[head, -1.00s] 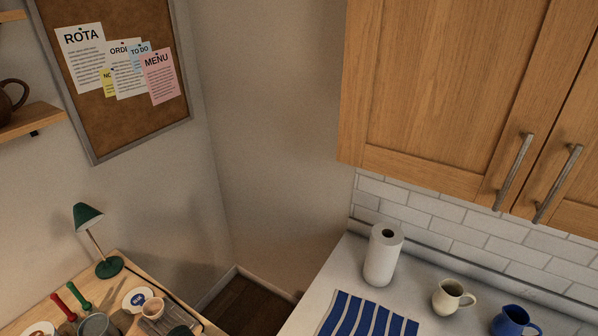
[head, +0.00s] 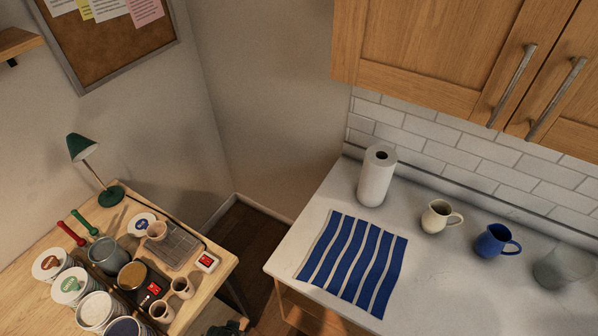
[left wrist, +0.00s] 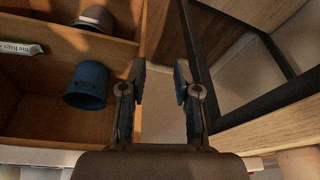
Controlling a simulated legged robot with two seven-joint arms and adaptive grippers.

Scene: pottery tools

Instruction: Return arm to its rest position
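My left gripper (left wrist: 158,88) shows in the left wrist view with its two fingers apart and nothing between them. It is beside an open wooden compartment on the left and a black metal frame on the right. In the head view, a small dark part at the bottom edge, between the table and the counter, looks like the tip of my left gripper (head: 229,327); the rest of that arm is out of frame. My right arm and gripper show in neither view.
Left, a wooden table (head: 222,275) holds cups, tubs and a green lamp (head: 83,150). Right, a counter (head: 430,270) holds a striped cloth (head: 352,262), paper roll (head: 376,178) and mugs. Blue cup (left wrist: 87,86) lies in the compartment (left wrist: 25,112). A floor gap separates table and counter.

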